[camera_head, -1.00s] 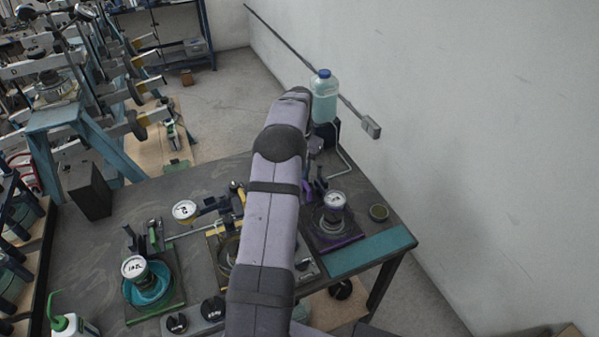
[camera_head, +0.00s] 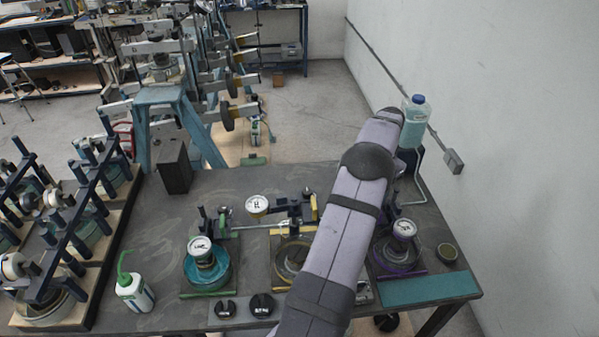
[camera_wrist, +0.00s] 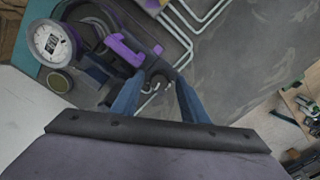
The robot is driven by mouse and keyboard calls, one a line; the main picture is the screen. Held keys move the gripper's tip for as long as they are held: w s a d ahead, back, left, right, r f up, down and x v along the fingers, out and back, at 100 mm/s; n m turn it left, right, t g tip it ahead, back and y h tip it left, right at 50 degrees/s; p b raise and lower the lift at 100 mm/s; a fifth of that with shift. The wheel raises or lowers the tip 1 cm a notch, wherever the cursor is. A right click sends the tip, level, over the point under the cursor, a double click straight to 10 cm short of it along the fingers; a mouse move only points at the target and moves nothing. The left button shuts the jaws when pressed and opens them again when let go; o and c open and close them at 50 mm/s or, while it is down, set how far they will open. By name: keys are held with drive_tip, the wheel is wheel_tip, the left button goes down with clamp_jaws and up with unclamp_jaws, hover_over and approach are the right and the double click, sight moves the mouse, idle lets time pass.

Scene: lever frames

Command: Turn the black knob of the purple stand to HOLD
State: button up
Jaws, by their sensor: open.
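The purple stand (camera_head: 374,268) is at the right end of the dark table in the head view, with a white dial gauge (camera_head: 404,229) on top. My arm covers its left side. In the wrist view its dial (camera_wrist: 52,43) is at the upper left, beside a purple bracket (camera_wrist: 122,50). My gripper (camera_wrist: 160,80) is open and empty, its two blue fingers apart beyond the bracket's lower right. Two black knobs (camera_head: 224,309) (camera_head: 262,305) show on a grey front panel left of my arm. I cannot make out the purple stand's own knob or its HOLD mark.
A teal stand (camera_head: 207,268) and a yellow stand (camera_head: 289,262) stand left of the purple one. A bottle of bluish liquid (camera_head: 414,124) is by the wall behind. A green-capped squeeze bottle (camera_head: 134,291) stands front left. A small round tin (camera_head: 447,252) is right of the purple stand.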

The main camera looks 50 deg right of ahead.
drive_tip(key=shift+a+f, duration=0.15)
drive_tip(key=shift+f, duration=0.05)
